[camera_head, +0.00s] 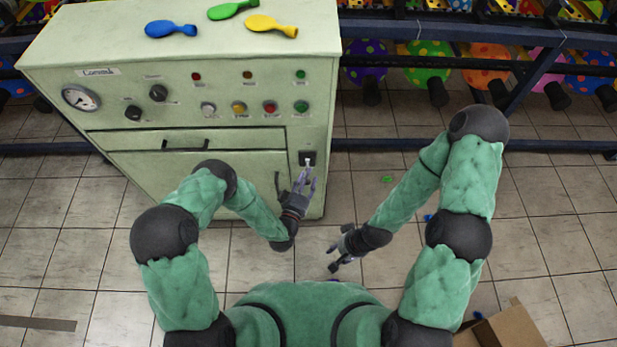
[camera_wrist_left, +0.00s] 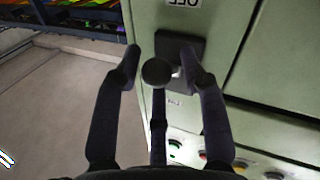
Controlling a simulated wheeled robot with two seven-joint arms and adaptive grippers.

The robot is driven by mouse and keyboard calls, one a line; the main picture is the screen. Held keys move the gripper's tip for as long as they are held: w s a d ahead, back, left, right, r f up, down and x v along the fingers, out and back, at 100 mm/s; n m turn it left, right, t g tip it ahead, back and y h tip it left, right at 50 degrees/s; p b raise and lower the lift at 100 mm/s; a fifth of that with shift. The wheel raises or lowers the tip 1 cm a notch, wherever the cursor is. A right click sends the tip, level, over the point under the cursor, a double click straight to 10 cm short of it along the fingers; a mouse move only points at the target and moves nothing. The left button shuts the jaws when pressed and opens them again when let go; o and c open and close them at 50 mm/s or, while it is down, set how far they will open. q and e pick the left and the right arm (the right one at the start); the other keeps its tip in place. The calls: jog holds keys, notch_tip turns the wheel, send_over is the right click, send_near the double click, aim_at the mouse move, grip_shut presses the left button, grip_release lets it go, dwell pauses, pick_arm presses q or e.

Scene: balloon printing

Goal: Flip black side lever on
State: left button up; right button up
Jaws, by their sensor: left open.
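The black side lever's plate (camera_head: 306,158) is on the right part of the pale green machine's front, with a light shaft showing. In the left wrist view the lever's round black knob (camera_wrist_left: 157,72) stands out from its dark plate (camera_wrist_left: 182,46). My left gripper (camera_head: 307,179) is open just below the lever plate in the head view. In the left wrist view its fingers (camera_wrist_left: 160,68) are spread around the knob, not closed on it; contact cannot be told. An upside-down OFF label (camera_wrist_left: 181,3) is above the plate. My right gripper (camera_head: 333,258) is low over the floor, empty, its fingers apart.
The machine (camera_head: 215,155) carries buttons, knobs, a gauge (camera_head: 80,97) and a drawer handle (camera_head: 185,145). Blue (camera_head: 170,29), green (camera_head: 232,10) and yellow (camera_head: 271,25) balloons lie on top. A rack (camera_head: 530,80) of patterned balloons is behind. A cardboard box (camera_head: 505,328) is at lower right.

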pick_arm(q)
jog(key=shift+w+d, duration=0.25)
jog(key=shift+w, duration=0.35)
grip_shut()
jog(key=shift+r, duration=0.1)
